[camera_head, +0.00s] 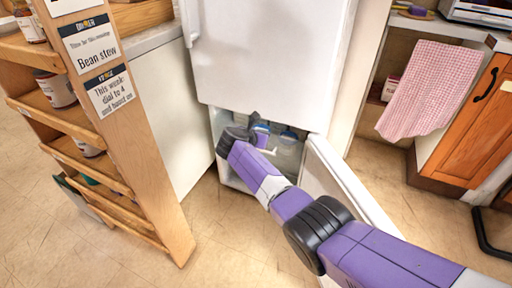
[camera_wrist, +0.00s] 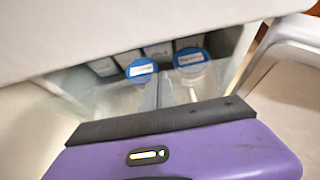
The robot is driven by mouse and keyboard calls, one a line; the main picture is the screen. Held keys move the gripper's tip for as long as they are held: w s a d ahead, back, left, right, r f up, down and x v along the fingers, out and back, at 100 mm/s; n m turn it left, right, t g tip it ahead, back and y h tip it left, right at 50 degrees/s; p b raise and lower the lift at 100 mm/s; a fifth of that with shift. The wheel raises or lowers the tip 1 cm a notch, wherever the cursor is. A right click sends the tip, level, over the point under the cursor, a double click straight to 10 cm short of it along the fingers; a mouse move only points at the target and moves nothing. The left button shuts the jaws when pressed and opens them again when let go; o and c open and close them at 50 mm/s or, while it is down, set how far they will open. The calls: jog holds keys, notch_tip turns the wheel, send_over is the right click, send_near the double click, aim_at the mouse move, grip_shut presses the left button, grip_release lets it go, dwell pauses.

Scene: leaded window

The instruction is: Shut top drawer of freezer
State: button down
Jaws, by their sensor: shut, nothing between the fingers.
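The white freezer compartment (camera_head: 228,182) is open at the bottom of the fridge, with its door (camera_head: 345,180) swung out to the right. A clear top drawer (camera_head: 288,158) shows inside it. The drawer holds tubs with blue lids, one (camera_wrist: 142,68) left of another (camera_wrist: 190,60) in the wrist view. My gripper (camera_head: 266,151) is shut and empty at the front of the drawer. In the wrist view, its pale fingers (camera_wrist: 165,92) point towards the tubs. Whether they touch the drawer, and how far it is out, I cannot tell.
A wooden shelf rack (camera_head: 150,165) with signs and jars stands at the left. The upper fridge door (camera_head: 265,60) is shut above the compartment. A wooden cabinet (camera_head: 470,130) and a pink checked towel (camera_head: 418,88) are at the right. The floor (camera_head: 225,245) in front is clear.

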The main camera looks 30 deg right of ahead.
jog(key=shift+w+d+b, duration=0.5)
jog(key=shift+w+d, duration=0.05)
jog(key=shift+d, duration=0.25)
jog(key=shift+w+d+b, duration=0.5)
jog(key=shift+w+d, duration=0.05)
jog(key=shift+d, duration=0.2)
